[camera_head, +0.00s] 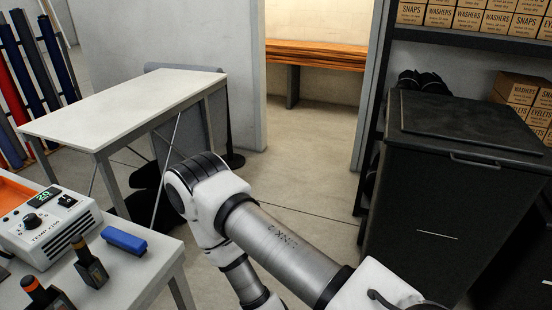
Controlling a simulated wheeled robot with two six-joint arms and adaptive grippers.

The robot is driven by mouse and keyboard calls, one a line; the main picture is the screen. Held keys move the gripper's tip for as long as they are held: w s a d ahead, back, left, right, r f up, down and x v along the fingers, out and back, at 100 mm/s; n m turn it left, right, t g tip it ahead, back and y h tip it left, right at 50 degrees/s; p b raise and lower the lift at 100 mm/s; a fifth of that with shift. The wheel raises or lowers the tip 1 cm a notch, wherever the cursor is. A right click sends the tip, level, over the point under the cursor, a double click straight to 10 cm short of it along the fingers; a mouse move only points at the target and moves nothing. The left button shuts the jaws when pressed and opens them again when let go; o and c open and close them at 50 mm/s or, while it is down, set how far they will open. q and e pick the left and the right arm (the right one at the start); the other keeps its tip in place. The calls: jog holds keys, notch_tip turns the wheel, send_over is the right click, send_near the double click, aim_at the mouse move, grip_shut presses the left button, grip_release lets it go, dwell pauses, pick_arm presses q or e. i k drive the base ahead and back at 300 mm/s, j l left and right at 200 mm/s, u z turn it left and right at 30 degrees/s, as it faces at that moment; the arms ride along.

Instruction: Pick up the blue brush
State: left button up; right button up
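The blue brush (124,240) looks like a short blue block with a paler lower edge. It lies on the white table at the lower left, close to the table's right edge. My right arm comes in from the lower right and bends down near the middle of the view, to the right of the brush and apart from it. Its gripper is out of view below the frame. My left arm and gripper are not in view.
A white device with a green display (48,225) stands left of the brush. A dark bottle with an orange top (90,264) and another (46,293) stand in front. A bare white table (125,102) is behind. A black bin (440,190) stands right.

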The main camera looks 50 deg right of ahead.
aim_at(133, 246)
jog(key=i+l+u, duration=0.15)
jog(key=l, duration=0.35)
jog(key=l+u, duration=0.15)
jog(key=l, duration=0.4)
jog(key=i+l+u, duration=0.1)
jog(key=l, duration=0.45)
